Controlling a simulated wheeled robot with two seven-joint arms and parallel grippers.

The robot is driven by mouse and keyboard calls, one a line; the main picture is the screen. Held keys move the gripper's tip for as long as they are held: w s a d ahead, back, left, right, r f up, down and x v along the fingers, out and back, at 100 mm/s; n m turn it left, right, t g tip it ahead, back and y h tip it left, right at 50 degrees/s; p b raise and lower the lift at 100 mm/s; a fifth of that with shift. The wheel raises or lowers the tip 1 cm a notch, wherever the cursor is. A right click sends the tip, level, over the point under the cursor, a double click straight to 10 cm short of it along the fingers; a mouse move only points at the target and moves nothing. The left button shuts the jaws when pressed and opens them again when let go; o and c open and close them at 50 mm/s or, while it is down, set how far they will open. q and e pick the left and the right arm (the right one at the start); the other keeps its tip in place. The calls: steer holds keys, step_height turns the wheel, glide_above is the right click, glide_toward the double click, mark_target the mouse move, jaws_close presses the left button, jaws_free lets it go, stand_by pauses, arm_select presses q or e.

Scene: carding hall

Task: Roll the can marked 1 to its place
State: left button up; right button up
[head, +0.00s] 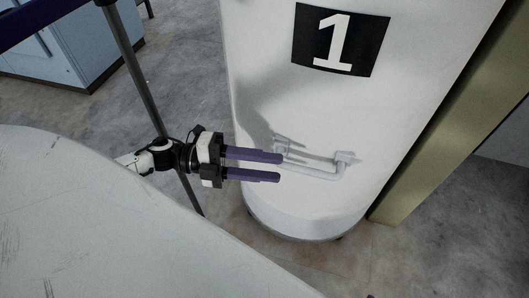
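The can marked 1 (262,60) is a tall white cylinder standing upright on the floor, with a black number plate (340,41) high on its side. A pale bar handle (318,173) sticks out low on the same side. My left gripper (281,168) is at the left end of this handle, its two purple fingers level and apart. The bar's near end lies by the fingertips; I cannot tell whether they touch it. Only a tiny dark purple tip at the bottom edge, perhaps of my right gripper (370,296), shows.
A large pale scratched surface (90,230) fills the lower left. An olive-yellow post (450,150) stands close at the can's right. A dark pole (133,65) runs down behind my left gripper. A blue-grey cabinet (90,45) is at upper left. Grey floor shows between them.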

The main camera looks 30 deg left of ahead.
mark_target(312, 170)
arm_select(q)
steer(key=x, duration=1)
jaws_close()
stand_by(1.3)
